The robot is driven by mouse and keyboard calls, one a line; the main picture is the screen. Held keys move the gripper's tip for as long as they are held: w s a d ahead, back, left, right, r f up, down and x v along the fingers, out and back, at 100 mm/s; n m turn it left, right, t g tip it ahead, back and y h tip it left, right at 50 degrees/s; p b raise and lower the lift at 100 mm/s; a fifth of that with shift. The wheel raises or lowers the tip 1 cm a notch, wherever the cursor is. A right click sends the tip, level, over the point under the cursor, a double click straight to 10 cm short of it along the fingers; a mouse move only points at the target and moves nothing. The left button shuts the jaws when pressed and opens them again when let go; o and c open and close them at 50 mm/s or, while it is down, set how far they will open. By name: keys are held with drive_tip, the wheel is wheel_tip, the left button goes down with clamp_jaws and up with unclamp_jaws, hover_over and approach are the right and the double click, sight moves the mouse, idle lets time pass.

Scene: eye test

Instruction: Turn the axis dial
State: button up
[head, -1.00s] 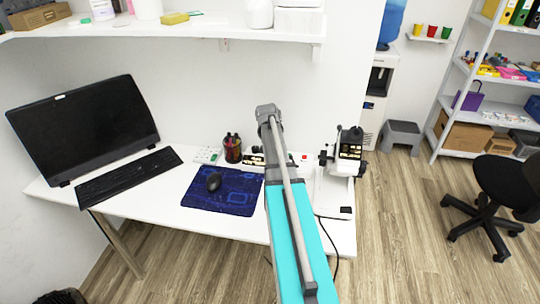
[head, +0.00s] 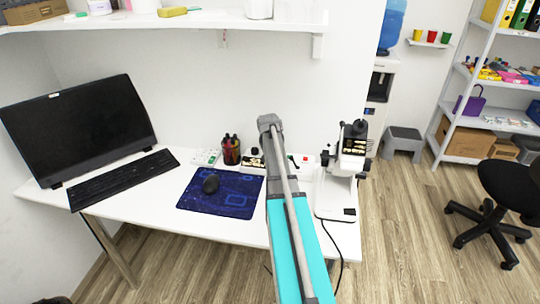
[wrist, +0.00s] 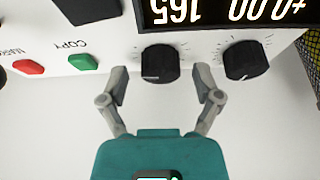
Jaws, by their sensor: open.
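In the wrist view, two black round dials sit on a white panel below a lit display (wrist: 215,12) whose digits appear upside down. The left dial (wrist: 160,64) lies between the fingertips of my gripper (wrist: 163,82), near "165". The right dial (wrist: 246,60) is just beyond the right finger, near "+0.00". I cannot read which is the axis dial. My gripper is open, one finger on each side of the left dial; contact cannot be told.
A green button (wrist: 84,62) and a red button (wrist: 29,67) sit left of the dials. A shelf (head: 150,22) hangs above.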

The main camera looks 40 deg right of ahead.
idle(0.3)
clamp_jaws()
drive_tip(key=shift+n, duration=0.3)
drive_tip(key=shift+s+n+t+y, duration=0.1)
drive_tip(key=shift+n+t+y, duration=0.45)
drive_tip(key=shift+n, duration=1.15)
unclamp_jaws()
